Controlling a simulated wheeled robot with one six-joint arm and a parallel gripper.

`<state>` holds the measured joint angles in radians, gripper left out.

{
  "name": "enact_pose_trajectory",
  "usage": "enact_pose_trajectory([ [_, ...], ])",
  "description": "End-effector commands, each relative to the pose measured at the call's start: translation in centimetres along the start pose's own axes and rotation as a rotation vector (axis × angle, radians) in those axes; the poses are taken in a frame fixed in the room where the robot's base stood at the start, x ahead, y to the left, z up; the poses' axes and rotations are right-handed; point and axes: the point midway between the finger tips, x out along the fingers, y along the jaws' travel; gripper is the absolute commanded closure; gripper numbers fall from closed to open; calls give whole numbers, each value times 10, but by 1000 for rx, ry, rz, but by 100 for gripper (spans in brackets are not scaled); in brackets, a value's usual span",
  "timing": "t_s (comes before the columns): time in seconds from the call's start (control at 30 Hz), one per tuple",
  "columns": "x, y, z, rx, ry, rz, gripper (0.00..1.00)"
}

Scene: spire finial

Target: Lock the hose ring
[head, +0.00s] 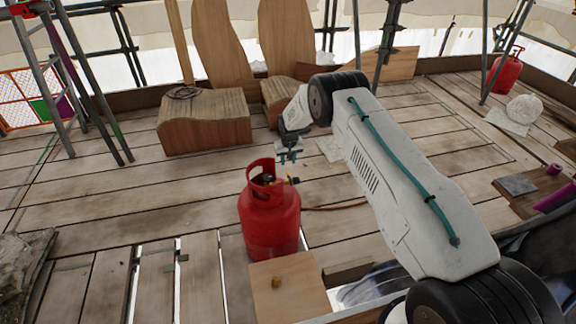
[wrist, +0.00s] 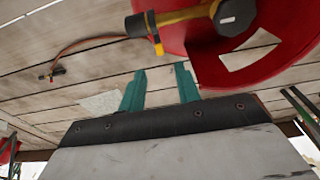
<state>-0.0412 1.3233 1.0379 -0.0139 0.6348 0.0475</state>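The red gas cylinder (head: 270,222) stands upright on the plank floor, with a cut-out collar around its valve. In the wrist view its red collar (wrist: 285,60) fills the upper right, with a dark valve knob (wrist: 234,16) inside. A yellow fitting with a black part, seemingly the hose ring (wrist: 156,36), sticks out of the collar; it is small in the head view (head: 291,178). An orange-brown hose (wrist: 95,42) runs left from it. My gripper (head: 288,152) is above the fitting in the head view. Its teal fingers (wrist: 161,88) are apart with nothing between them.
Wooden blocks (head: 205,122) stand behind. Scaffold poles (head: 88,85) are at the left, and another red cylinder (head: 505,72) is at the far right. The planks left of the cylinder are clear.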

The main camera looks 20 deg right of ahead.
Motion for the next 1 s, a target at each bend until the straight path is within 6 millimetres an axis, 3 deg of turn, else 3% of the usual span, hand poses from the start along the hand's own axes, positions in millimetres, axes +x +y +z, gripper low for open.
enact_pose_trajectory([
  [0.2, 2, 3, 26, -8, 131, 11, 67],
  [0.33, 8, 2, 33, -4, 210, 4, 67],
  [0.47, 14, 1, 25, 3, 249, -2, 67],
  [0.8, 64, 1, 13, 5, 247, -2, 67],
  [1.0, 80, 1, 8, 5, 247, -2, 67],
])
